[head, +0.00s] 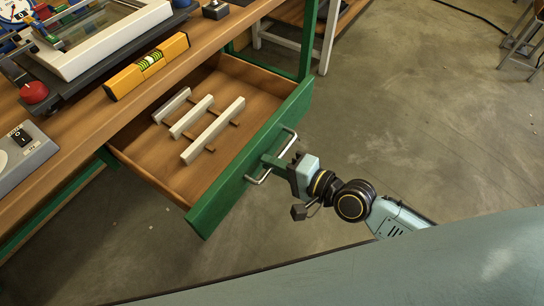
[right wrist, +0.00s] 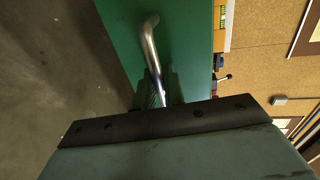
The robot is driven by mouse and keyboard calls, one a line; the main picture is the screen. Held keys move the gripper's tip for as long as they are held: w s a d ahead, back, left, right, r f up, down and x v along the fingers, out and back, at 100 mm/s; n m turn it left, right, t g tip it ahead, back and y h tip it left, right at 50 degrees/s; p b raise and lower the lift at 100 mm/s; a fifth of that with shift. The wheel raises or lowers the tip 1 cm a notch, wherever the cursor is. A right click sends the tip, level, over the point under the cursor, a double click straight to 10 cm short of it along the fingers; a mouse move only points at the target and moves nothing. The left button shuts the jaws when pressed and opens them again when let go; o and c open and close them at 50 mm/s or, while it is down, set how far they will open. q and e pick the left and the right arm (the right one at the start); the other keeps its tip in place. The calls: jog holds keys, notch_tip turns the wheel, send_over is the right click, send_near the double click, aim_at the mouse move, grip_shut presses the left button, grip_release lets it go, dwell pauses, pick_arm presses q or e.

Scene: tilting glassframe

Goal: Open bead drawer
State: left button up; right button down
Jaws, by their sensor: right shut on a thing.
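The drawer (head: 215,205) has a green front and a wooden inside, and it stands pulled out from under the workbench. Several pale bars (head: 213,131) lie inside it on thin brown strips. A metal bar handle (head: 259,178) is on its front. My right gripper (head: 273,163) is shut on the handle. In the right wrist view the handle (right wrist: 151,48) runs down into the fingers against the green drawer front (right wrist: 187,40). The fingertips are partly hidden there. My left gripper is not in view.
A yellow spirit level (head: 147,66), a white frame (head: 100,42) and a grey switch box (head: 22,150) are on the wooden workbench (head: 85,112) above the drawer. The concrete floor (head: 430,120) to the right is mostly clear, with stool legs (head: 520,45) at the far right.

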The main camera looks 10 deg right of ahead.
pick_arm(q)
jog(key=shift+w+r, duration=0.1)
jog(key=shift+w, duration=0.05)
pick_arm(e)
jog(key=shift+s+d, duration=0.1)
jog(key=shift+s, duration=0.05)
jog(key=c, duration=1.9)
grip_release()
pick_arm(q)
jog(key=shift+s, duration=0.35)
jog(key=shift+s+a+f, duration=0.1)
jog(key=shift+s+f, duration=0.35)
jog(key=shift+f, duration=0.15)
pick_arm(e)
jog(key=shift+v, duration=6.7)
pick_arm(q)
jog(key=shift+p, duration=0.3)
pick_arm(e)
jog(key=shift+f, duration=0.15)
